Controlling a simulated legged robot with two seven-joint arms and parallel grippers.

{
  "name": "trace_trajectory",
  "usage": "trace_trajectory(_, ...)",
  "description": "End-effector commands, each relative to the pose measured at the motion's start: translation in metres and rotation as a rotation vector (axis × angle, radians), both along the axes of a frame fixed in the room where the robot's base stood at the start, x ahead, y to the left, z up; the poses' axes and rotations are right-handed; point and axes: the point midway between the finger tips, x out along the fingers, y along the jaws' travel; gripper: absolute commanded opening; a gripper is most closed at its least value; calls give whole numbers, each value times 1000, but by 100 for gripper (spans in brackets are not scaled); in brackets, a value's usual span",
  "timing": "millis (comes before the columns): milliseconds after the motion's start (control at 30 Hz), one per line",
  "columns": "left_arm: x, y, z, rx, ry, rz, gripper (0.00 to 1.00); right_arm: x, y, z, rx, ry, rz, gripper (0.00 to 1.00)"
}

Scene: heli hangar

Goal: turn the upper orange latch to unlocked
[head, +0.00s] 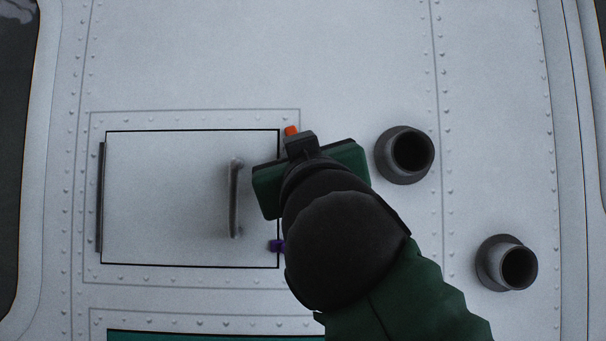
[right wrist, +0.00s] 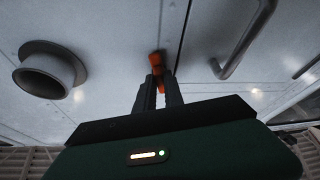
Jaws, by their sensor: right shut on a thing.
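The upper orange latch (head: 291,131) shows as a small orange piece at the upper right edge of the hatch door (head: 165,200) in the head view. My right gripper covers the area just below it. In the right wrist view my right gripper (right wrist: 158,92) is shut on the orange latch (right wrist: 155,58), with orange showing beyond and between the fingertips. The latch's exact angle is hard to tell. My left gripper is not in view.
A dark vertical handle (head: 234,198) stands out from the door. Two dark round pipes (head: 404,155) (head: 508,263) stick out at the right. The panel above is clear.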

Motion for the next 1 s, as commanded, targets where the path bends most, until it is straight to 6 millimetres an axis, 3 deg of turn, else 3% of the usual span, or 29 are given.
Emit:
trace_trajectory(400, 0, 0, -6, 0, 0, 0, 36, -3, 2, 5, 255, -10, 3, 0)
trace_trajectory(1000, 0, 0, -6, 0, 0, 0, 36, -3, 1, 5, 314, -10, 2, 0)
